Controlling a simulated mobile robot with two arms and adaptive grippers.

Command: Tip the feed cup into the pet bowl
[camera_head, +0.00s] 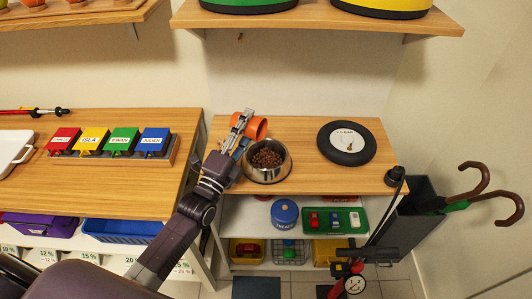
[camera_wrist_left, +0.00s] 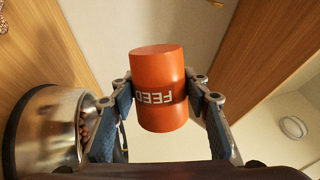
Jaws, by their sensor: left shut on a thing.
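My left gripper (camera_head: 246,127) is shut on the orange feed cup (camera_head: 259,128), above the back of the pet bowl. In the head view the cup lies tipped over, its mouth end toward the right. In the left wrist view the cup (camera_wrist_left: 158,70) sits between both fingers, with the word FEED upside down. The steel pet bowl (camera_head: 287,168) stands on the right wooden table and holds brown kibble (camera_head: 267,158). The bowl (camera_wrist_left: 45,130) also shows at the left of the wrist view, beside the finger. I cannot see into the cup. My right gripper is out of view.
Below are a blue treats tin (camera_head: 285,213) and a green tray (camera_head: 334,229). An umbrella stand (camera_head: 408,226) is at right.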

